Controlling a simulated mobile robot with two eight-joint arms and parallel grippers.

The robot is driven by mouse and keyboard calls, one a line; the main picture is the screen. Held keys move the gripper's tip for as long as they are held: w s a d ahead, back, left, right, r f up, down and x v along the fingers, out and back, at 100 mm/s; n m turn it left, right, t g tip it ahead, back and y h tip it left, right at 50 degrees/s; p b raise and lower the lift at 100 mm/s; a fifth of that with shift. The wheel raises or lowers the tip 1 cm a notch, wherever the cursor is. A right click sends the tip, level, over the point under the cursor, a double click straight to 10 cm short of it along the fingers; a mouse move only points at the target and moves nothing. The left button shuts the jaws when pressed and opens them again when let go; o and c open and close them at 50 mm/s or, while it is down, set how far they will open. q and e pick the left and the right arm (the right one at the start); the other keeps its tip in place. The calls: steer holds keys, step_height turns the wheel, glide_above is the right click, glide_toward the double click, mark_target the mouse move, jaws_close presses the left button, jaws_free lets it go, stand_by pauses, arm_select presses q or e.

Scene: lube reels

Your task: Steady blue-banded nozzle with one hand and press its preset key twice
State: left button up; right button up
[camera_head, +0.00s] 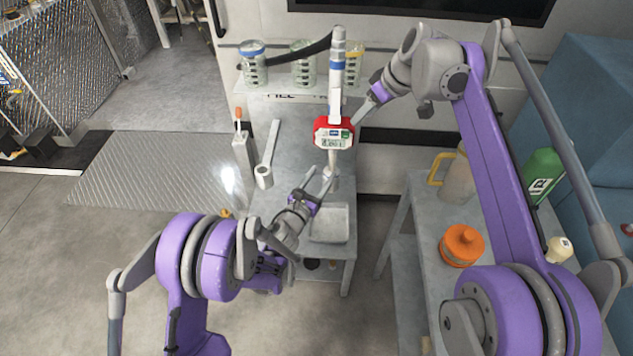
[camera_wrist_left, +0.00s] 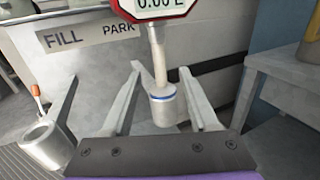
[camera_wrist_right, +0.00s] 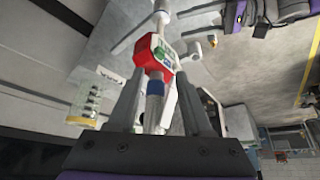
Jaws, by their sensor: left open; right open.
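The blue-banded nozzle (camera_head: 337,75) stands upright over the grey bench, its blue band near the top. Its red meter head (camera_head: 321,133) has a display, reading 0.00 L in the left wrist view, and a green key (camera_head: 345,134). The spout reaches down to a blue-ringed cup (camera_wrist_left: 162,108). My left gripper (camera_head: 321,177) is open, its fingers on either side of the spout and cup, below the meter. My right gripper (camera_head: 353,112) is open beside the nozzle above the meter.
Jars with blue (camera_head: 252,47), green and yellow lids stand on a shelf behind. An empty tube holder (camera_head: 264,178) and an orange-tipped tool (camera_head: 239,125) are left of the nozzle. A tray (camera_head: 329,238) lies in front. An orange container (camera_head: 461,246) stands on the right bench.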

mark_target(331, 161)
arm_select(q)
steer(key=x, duration=0.8)
steer(key=shift+w, duration=0.2)
jaws_close()
stand_by(1.0)
arm_select(e)
jaws_close()
stand_by(1.6)
